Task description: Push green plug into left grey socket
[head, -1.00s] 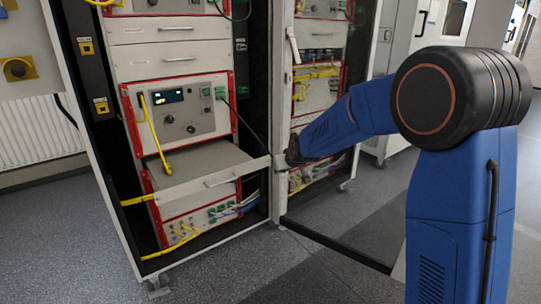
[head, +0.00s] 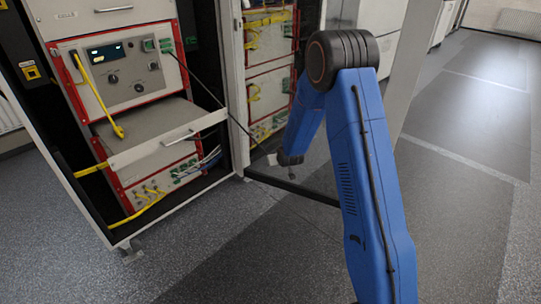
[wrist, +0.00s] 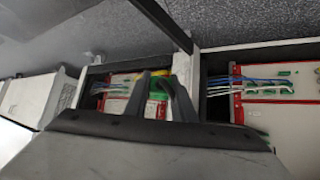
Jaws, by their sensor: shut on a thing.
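My gripper (head: 290,160) hangs to the right of the cabinet's front post in the head view, clear of the equipment. In the wrist view, the two dark fingers of my gripper (wrist: 160,84) are closed around a green plug (wrist: 158,87). The head view does not show the plug. The instrument with a display (head: 118,70) has green connectors at its upper right. A lower unit (head: 165,170) has several small green connectors and blue and white cables. I cannot make out which spot is the left grey socket.
A dark cable (head: 205,90) runs from the instrument's right side down towards my gripper. The pull-out shelf (head: 165,140) juts out below the instrument. The floor (head: 250,245) in front is clear.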

